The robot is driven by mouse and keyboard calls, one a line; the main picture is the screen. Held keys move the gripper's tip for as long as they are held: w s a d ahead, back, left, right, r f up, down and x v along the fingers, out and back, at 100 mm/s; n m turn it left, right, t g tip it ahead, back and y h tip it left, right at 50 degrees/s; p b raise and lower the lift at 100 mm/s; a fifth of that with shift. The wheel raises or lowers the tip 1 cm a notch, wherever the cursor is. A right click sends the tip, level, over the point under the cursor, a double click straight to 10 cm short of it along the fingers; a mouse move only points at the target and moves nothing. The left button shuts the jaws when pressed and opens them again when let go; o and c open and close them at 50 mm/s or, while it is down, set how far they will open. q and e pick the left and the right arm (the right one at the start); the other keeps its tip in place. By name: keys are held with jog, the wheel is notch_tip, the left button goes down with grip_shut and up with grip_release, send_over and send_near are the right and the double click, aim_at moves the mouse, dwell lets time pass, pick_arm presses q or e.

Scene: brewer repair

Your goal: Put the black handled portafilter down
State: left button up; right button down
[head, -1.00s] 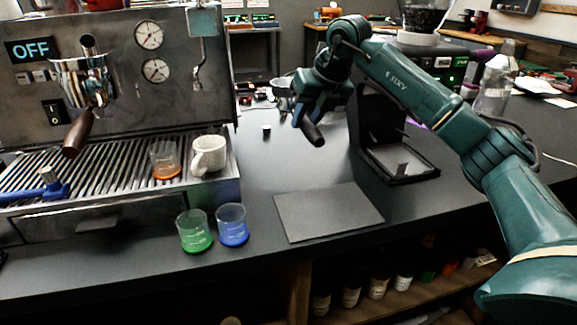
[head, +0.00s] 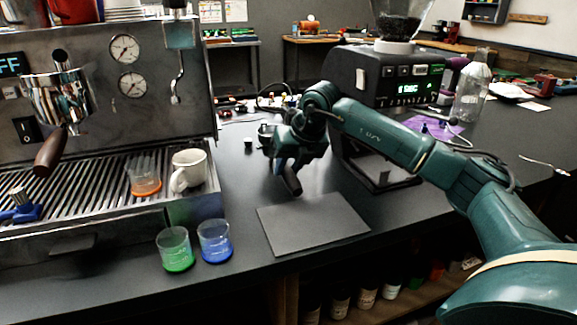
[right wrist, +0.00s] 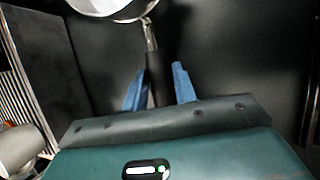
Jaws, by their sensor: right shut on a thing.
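The black handled portafilter is in my right gripper (head: 282,166). Its black handle (head: 292,184) sticks out below the fingers in the head view, tilted down, just above or near the back edge of the flat grey mat (head: 312,225). In the right wrist view the blue fingers are on either side of the black handle (right wrist: 157,75), and the shiny metal basket (right wrist: 112,7) is beyond, cut by the top edge. I cannot tell whether the portafilter touches the counter (head: 235,183). My left gripper is not in view.
The espresso machine (head: 150,92) is at left, with a brown handled portafilter (head: 50,152). A white mug (head: 188,171) and orange beaker (head: 144,178) are on its tray. Green (head: 175,250) and blue (head: 214,241) beakers stand left of the mat. A grinder (head: 385,78) stands behind my arm.

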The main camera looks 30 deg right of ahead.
jog(key=shift+r, duration=0.1)
jog(key=c, duration=1.1)
grip_release()
jog(key=v, duration=1.2)
jog(key=shift+s, duration=0.1)
